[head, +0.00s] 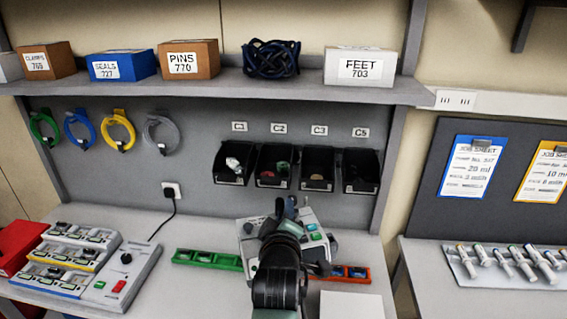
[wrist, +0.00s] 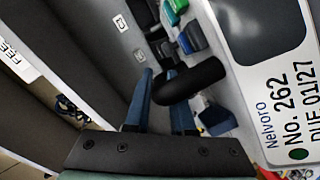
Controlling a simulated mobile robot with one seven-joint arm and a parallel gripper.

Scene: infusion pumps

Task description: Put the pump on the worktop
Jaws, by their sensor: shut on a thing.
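The pump is a pale grey-green device (head: 318,238), partly hidden behind my arm in the head view. Its label in the wrist view (wrist: 290,105) reads Nelvoro No. 262, DUE 01/27, beside a dark screen. My gripper (head: 285,208) is over the pump. In the wrist view its blue fingers (wrist: 160,75) are at the pump's black handle (wrist: 195,80), shut on it. The grey worktop (head: 215,226) lies below. I cannot tell whether the pump touches it.
A green tray (head: 208,259) and an orange tray (head: 352,272) flank my arm. A docking rack (head: 125,262) stands left. Black bins (head: 318,170) hang behind, under a shelf (head: 220,85) with boxes. A white sheet (head: 350,304) lies at the front.

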